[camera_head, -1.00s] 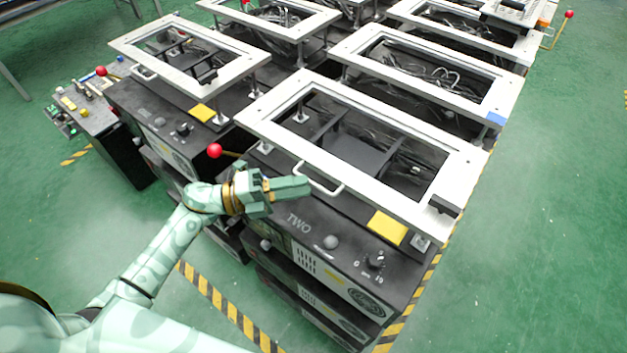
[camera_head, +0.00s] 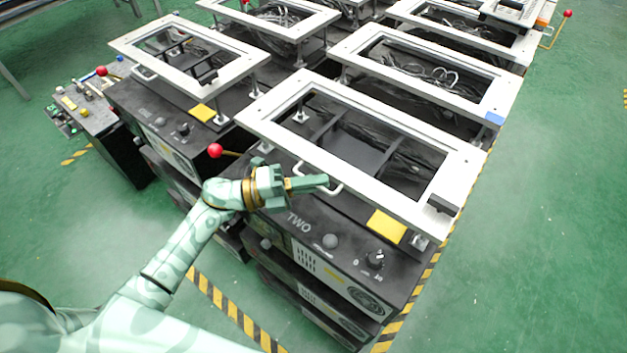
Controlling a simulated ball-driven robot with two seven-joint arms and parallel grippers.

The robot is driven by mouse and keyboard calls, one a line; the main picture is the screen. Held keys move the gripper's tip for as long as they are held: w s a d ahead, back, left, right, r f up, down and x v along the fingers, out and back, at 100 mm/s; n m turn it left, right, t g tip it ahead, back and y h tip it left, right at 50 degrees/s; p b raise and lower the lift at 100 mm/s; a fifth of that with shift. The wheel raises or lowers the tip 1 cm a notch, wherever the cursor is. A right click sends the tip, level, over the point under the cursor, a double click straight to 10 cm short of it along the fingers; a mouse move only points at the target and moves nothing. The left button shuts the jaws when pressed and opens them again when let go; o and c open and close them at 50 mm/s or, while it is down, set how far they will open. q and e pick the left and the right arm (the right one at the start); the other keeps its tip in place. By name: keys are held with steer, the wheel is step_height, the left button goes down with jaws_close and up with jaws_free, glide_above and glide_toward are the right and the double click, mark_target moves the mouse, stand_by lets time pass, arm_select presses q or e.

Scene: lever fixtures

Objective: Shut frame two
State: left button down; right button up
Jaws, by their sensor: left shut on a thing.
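Frame two is a white rectangular frame (camera_head: 405,207) raised on posts above a black box (camera_head: 300,240) marked TWO. A gap shows between the frame and the box top. A thin white loop handle (camera_head: 338,190) sticks out from its front edge, left of a yellow patch. My left gripper (camera_head: 316,183) is at the left part of this handle, with its fingers shut on it. The fingers hide part of the handle. My right gripper is not in view.
A red ball-ended lever (camera_head: 215,151) stands just behind my left wrist. Similar white frames on black boxes stand close by at the left (camera_head: 190,95) and behind (camera_head: 425,85). Green floor is clear at the right.

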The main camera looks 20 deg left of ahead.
arm_select(q)
step_height(320, 180, up, 2)
steer(key=shift+r+p, duration=0.2)
steer(key=shift+p, duration=0.8)
steer(key=shift+f, duration=0.3)
steer(key=c, duration=1.6)
jaws_free()
steer(key=shift+o, duration=0.2)
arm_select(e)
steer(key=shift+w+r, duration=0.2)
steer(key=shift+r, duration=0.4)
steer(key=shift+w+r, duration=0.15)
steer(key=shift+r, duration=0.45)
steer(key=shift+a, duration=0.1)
arm_select(q)
steer(key=shift+a, duration=0.2)
steer(key=b+v, duration=0.1)
steer(key=v, duration=1.5)
steer(key=shift+r+b, duration=0.2)
steer(key=shift+b, duration=0.1)
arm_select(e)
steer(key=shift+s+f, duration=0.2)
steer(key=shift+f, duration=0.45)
